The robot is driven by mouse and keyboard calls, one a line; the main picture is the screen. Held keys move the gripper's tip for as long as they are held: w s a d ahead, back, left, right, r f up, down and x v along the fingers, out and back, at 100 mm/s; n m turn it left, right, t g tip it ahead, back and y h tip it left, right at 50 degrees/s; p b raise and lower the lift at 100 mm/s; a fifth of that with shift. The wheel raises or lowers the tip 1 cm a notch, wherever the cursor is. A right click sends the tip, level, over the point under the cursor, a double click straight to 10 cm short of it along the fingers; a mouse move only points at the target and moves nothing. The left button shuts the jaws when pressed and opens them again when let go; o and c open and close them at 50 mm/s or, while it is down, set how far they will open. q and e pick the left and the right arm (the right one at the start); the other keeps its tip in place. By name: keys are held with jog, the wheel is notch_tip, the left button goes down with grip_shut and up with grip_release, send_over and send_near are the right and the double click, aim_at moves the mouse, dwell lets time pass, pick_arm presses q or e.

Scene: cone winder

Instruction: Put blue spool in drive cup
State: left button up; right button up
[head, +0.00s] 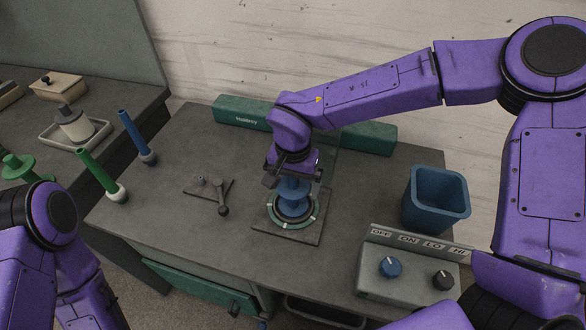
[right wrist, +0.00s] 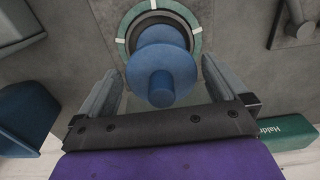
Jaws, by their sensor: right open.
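The blue spool (head: 292,190) stands about upright at the drive cup (head: 291,222), a round dark cup with a pale green, white-marked ring on a square plate. In the right wrist view the spool (right wrist: 160,76) shows its post and flanges, with its lower end over or inside the cup ring (right wrist: 199,42); how deep it sits I cannot tell. My right gripper (head: 291,176) is right above the cup. Its fingers (right wrist: 160,68) are open, one on each side of the spool's post, with visible gaps. My left arm shows at the lower left; its gripper is out of view.
A dark lever (head: 222,197) lies left of the cup. A blue bin (head: 436,200) and a control box with two knobs (head: 408,276) stand to the right. A green lettered bar (head: 245,114) runs along the back. Green and blue pegs (head: 133,131) stand at the left edge.

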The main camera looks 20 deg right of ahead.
notch_tip(320, 180, up, 9)
jog(key=shift+r, duration=0.15)
dwell(1.1)
